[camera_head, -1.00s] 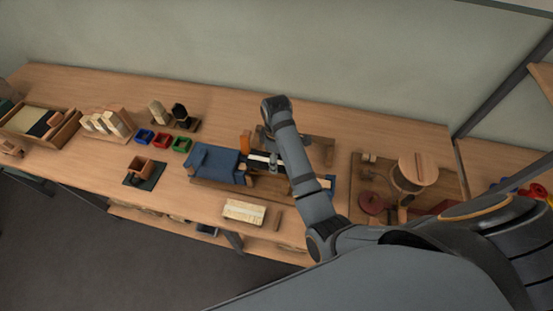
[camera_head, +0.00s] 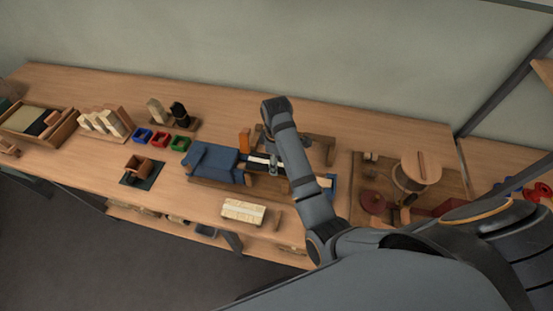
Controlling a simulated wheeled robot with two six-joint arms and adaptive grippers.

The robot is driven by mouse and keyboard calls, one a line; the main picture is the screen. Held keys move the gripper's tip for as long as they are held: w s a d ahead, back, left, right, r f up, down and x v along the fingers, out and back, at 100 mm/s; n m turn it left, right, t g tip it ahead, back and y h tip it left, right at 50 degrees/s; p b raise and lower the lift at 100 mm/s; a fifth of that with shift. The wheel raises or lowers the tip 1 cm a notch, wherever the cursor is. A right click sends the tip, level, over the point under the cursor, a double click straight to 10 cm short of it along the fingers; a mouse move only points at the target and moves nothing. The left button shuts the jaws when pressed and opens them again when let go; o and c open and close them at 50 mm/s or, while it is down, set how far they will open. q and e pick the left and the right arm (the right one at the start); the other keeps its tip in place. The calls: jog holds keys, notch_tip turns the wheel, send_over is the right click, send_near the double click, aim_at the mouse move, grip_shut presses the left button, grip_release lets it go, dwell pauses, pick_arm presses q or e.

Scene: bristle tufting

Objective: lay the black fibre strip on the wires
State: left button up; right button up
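One arm of mine enters from the lower right and bends down over the middle of the bench; I take it as my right arm. Its gripper (camera_head: 273,161) is small and partly hidden by the arm, just above the wooden fixture beside the blue block (camera_head: 214,162). A dark strip-like patch (camera_head: 259,167), possibly the black fibre strip, lies beside the gripper, with a pale piece next to it. I cannot tell whether the fingers are shut on it. The wires cannot be made out. My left gripper is not in view.
A wooden tray (camera_head: 66,133) with pale and black material stands at the far left. A board with a round wooden spool (camera_head: 420,167) is at right.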

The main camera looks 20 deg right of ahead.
jog(key=shift+p, duration=0.45)
jog(key=shift+f, duration=0.1)
dwell(0.4)
jog(key=shift+f, duration=1.15)
jog(key=shift+p, duration=0.45)
jog(key=shift+f, duration=0.2)
jog(key=shift+f, duration=0.55)
jog(key=shift+f, duration=0.2)
dwell(0.6)
